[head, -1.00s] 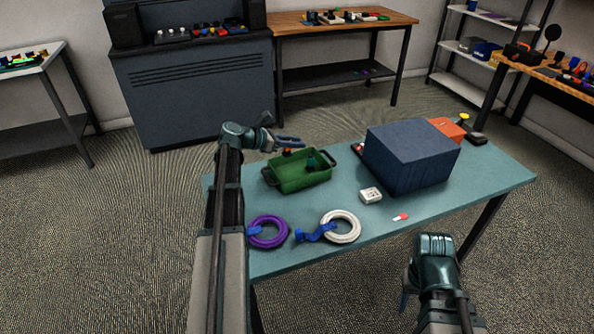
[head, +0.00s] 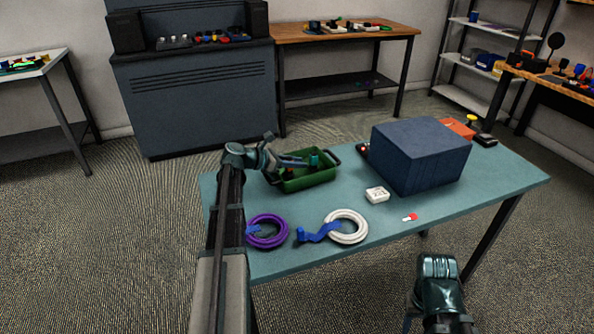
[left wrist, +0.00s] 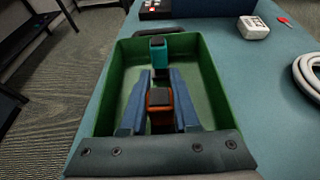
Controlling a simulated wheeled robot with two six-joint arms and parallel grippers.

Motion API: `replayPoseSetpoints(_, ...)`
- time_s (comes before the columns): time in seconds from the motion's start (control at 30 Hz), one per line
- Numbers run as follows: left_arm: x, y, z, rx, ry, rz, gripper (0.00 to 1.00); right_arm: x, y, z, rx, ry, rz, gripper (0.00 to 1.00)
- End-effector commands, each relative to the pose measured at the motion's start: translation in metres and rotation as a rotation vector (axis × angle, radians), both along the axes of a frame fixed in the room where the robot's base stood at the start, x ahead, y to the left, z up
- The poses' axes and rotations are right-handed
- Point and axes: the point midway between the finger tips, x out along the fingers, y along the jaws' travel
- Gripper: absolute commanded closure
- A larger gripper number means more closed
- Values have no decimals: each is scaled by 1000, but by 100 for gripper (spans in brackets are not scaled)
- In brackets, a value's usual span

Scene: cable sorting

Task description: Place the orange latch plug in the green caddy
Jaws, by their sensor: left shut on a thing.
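The green caddy (head: 312,181) stands on the teal table; it also fills the middle of the left wrist view (left wrist: 207,77). My left gripper (head: 300,161) is over and partly inside the caddy. In the left wrist view its blue fingers (left wrist: 160,98) are shut on the orange latch plug (left wrist: 160,99), which has a dark top. The plug is within the caddy's outline; whether it touches the floor cannot be told. A teal plug (left wrist: 158,50) stands in the caddy just beyond it. My right gripper's fingers are not clearly seen; its wrist shows at the lower right of the head view.
A large dark blue box (head: 421,157) stands right of the caddy. A small white box (head: 377,195), a red-and-white piece (head: 410,217), a white cable coil (head: 346,227) and a purple coil (head: 267,231) lie on the table (head: 450,217). The front right is mostly clear.

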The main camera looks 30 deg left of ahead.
Motion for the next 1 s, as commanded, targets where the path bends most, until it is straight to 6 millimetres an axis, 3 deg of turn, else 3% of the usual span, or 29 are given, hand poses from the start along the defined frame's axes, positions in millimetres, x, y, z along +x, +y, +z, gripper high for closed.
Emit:
replayPoseSetpoints(0.03, 0, 0, -7, 0, 0, 0, 100, 0, 0, -7, 0, 0, 0, 50)
replayPoseSetpoints(0.43, 0, 0, -9, 0, 0, 0, 100, 0, 0, -9, 0, 0, 0, 50)
replayPoseSetpoints(0.47, 0, 0, -8, 0, 0, 0, 67, 0, 0, -8, 0, 0, 0, 50)
replayPoseSetpoints(0.6, 0, 0, -8, 0, 0, 0, 42, 0, 0, -8, 0, 0, 0, 50)
replayPoseSetpoints(1.0, -2, 1, -1, 0, 0, 1, 41, 0, 0, -1, 0, 0, 0, 50)
